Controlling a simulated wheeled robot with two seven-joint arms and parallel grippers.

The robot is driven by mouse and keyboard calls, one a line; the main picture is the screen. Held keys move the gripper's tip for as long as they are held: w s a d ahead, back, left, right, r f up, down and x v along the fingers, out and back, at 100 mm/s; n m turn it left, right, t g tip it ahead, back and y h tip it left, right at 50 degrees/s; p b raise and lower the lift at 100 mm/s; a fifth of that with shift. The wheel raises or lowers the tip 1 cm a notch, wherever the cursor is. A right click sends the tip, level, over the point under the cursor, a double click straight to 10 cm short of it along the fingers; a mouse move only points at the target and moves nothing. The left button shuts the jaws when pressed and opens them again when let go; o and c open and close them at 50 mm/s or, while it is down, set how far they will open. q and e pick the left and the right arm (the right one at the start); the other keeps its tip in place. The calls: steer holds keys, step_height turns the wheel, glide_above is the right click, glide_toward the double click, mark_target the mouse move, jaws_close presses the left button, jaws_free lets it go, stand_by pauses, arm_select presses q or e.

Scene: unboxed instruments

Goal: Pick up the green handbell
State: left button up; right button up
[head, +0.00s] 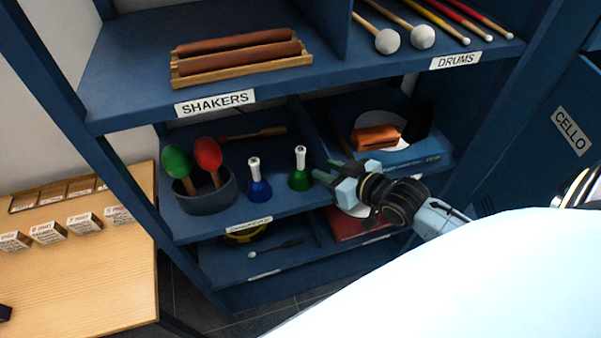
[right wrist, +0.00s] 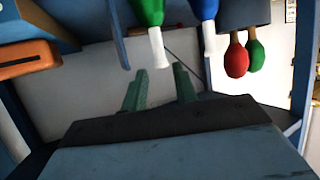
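The green handbell (head: 299,180) stands upright on the middle shelf, with its white handle pointing up. In the right wrist view, which looks upside down, the green handbell (right wrist: 149,12) hangs from the top edge and its handle points toward my fingers. My right gripper (head: 325,170) is just right of the bell in the head view, fingers pointing at it. In the right wrist view my right gripper (right wrist: 160,80) is open, with nothing between its green fingers. The handle appears just beyond the fingertips, apart from them. My left gripper is not in view.
A blue handbell (head: 259,190) stands close left of the green one. Further left, a dark bowl (head: 207,197) holds a red and a green maraca. An orange block (head: 375,137) is behind right. The upper shelf (head: 130,75) overhangs, and a divider stands behind the gripper.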

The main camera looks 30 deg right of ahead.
mark_target(303, 158)
steer(key=shift+r+x, duration=0.2)
steer(key=shift+x, duration=3.85)
steer(key=shift+w+d, duration=0.1)
jaws_close()
